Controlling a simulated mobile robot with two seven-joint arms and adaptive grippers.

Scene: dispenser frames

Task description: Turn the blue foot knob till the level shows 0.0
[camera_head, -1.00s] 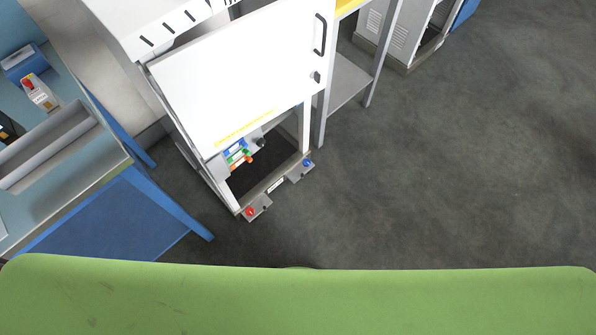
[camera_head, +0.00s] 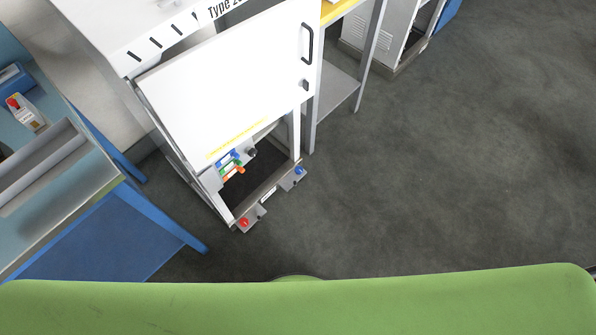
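The blue foot knob (camera_head: 299,171) sits on a small grey bracket at the right front foot of the white dispenser frame (camera_head: 232,85), low near the floor. A red foot knob (camera_head: 243,222) sits on a matching bracket at the left front foot. Between them, on the frame's bottom front edge, is a small pale display strip (camera_head: 268,194), probably the level; its reading is too small to make out. Neither of my grippers is in view.
A blue-legged workbench (camera_head: 110,225) stands at the left, close to the frame. A shelf stand (camera_head: 340,85) adjoins the frame on the right, with a grey cabinet (camera_head: 385,40) beyond. Dark floor (camera_head: 450,170) is clear at the right. A green surface (camera_head: 300,305) fills the bottom.

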